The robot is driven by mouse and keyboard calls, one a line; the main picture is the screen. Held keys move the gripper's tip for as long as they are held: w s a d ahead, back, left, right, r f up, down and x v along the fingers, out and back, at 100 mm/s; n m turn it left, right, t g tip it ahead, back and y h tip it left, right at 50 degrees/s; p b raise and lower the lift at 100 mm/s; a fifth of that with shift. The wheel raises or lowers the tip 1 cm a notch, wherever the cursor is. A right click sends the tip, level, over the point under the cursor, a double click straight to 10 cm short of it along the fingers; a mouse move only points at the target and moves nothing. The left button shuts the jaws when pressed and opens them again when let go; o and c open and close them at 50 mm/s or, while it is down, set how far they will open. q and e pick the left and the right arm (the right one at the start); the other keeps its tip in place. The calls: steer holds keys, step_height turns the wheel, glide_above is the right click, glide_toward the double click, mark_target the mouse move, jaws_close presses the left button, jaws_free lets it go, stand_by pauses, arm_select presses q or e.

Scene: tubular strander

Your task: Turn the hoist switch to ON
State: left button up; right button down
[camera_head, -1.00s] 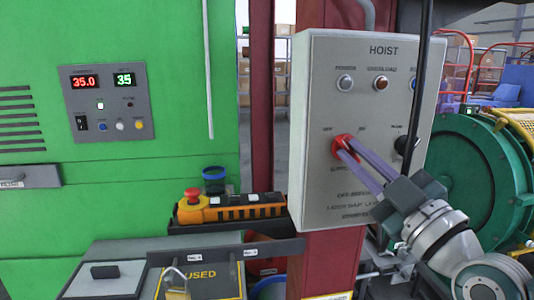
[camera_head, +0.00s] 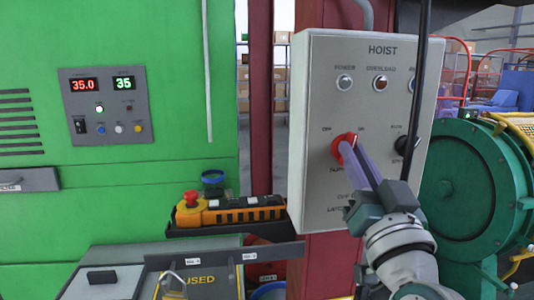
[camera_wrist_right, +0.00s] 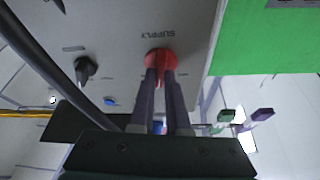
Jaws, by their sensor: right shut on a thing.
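The hoist switch is a red rotary knob (camera_head: 338,152) on the grey HOIST panel (camera_head: 325,95), with an OFF label at its upper left and an ON label at its upper right. My right gripper (camera_head: 352,152) is shut on the knob, its long purple-grey fingers reaching up from the lower right. The knob's light mark shows at its upper right, towards ON. In the right wrist view the fingers (camera_wrist_right: 160,72) lie on either side of the red knob's grip (camera_wrist_right: 160,56). The fingers hide part of the knob and panel text. My left gripper is not in view.
A black knob (camera_head: 408,144) sits to the right on the panel, near a hanging black cable (camera_head: 422,90). An orange pendant with a red button (camera_head: 191,198) lies on the left. Green machinery (camera_head: 470,180) stands close on the right.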

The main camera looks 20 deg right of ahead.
steer(key=shift+a+m+g+h+p, duration=0.1)
steer(key=shift+m+g+h+p, duration=0.5)
steer(key=shift+m, duration=1.7)
steer(key=shift+m+g+h+p, duration=0.1)
steer(key=shift+m+g+h, duration=0.95)
steer(key=shift+m, duration=1.25)
steer(key=c, duration=0.9)
jaws_free()
steer(key=v, duration=1)
steer(key=shift+p, duration=0.35)
